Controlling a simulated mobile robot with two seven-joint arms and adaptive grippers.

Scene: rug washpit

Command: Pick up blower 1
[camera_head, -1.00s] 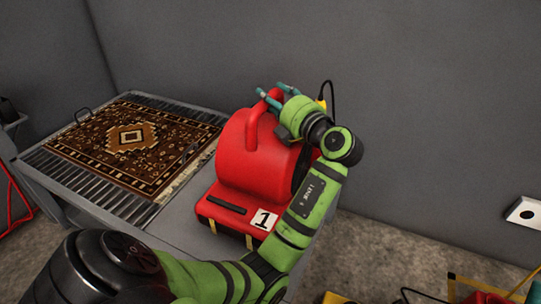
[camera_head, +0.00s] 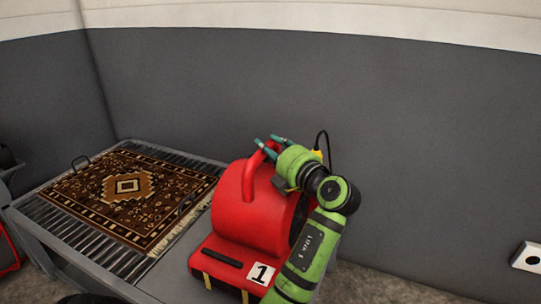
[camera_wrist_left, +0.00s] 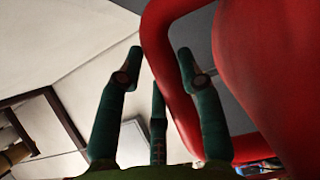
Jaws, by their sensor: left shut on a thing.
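Blower 1 (camera_head: 242,218) is a red drum-shaped machine with a white label reading 1 on its front. It stands upright at the right end of the grey table, and I see no gap beneath it. My left gripper (camera_head: 268,145) is at the top of the blower's red handle, shut on it. In the left wrist view, the green fingers (camera_wrist_left: 160,62) lie on either side of the red handle (camera_wrist_left: 166,85), with the blower's red body (camera_wrist_left: 268,65) to the right. My right gripper is not in view.
A patterned rug (camera_head: 124,186) lies on the slatted grey table (camera_head: 172,278) left of the blower. A grey wall rises close behind. A yellow plug with a black cord (camera_head: 323,145) shows behind my left wrist. A wall socket (camera_head: 527,257) is at far right.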

